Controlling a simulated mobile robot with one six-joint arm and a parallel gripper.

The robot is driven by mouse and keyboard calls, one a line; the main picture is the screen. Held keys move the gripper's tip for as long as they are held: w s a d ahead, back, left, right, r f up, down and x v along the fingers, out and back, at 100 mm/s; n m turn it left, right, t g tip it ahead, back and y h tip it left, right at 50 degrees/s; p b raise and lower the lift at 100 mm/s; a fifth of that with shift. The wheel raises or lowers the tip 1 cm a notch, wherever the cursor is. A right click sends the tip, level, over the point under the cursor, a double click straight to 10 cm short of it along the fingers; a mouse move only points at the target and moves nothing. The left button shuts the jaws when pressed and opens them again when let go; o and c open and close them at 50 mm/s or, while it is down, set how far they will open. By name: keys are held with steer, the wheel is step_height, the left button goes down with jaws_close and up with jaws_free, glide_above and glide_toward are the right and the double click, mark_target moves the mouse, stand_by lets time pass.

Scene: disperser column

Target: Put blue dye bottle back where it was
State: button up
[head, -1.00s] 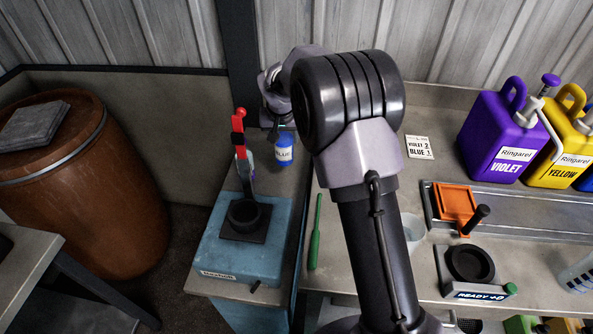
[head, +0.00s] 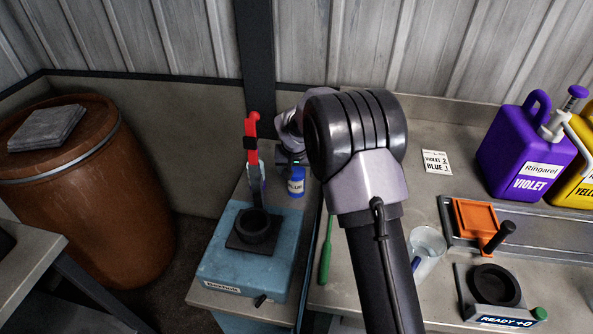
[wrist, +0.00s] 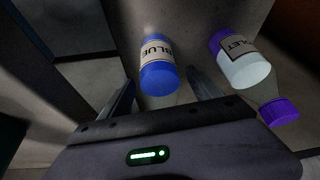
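The blue dye bottle (head: 296,184), with its "BLUE" label, stands on the bench behind the blue machine in the head view. My gripper (wrist: 162,88) is open, with a visible gap on each side of the bottle. In the head view my gripper (head: 291,158) is just above and behind the bottle, partly hidden by my arm. A pale bottle labelled "...LET" (wrist: 236,50) is to the right, outside my right finger.
A purple cap (wrist: 280,111) shows near the right finger. The blue machine (head: 240,265) with a red-handled lever (head: 251,135) stands in front of the bottle. A green tool (head: 325,255) lies on the bench. A "VIOLET 2, BLUE 1" card (head: 436,162) lies to the right.

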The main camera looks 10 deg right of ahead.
steer(key=s+a+r+m+p, duration=0.1)
steer(key=s+r+p, duration=0.1)
steer(key=s+r, duration=0.8)
steer(key=s+r+p, duration=0.3)
steer(key=s+r, duration=0.4)
steer(key=r, duration=0.6)
steer(key=s+a+r+y, duration=0.1)
steer(key=s, duration=1)
steer(key=s+a+r+t+y, duration=0.1)
steer(key=s+a+y, duration=0.1)
steer(key=s, duration=1)
steer(key=shift+r+m+t, duration=0.25)
steer(key=shift+m+t, duration=0.05)
steer(key=shift+m, duration=0.1)
steer(key=shift+s, duration=0.1)
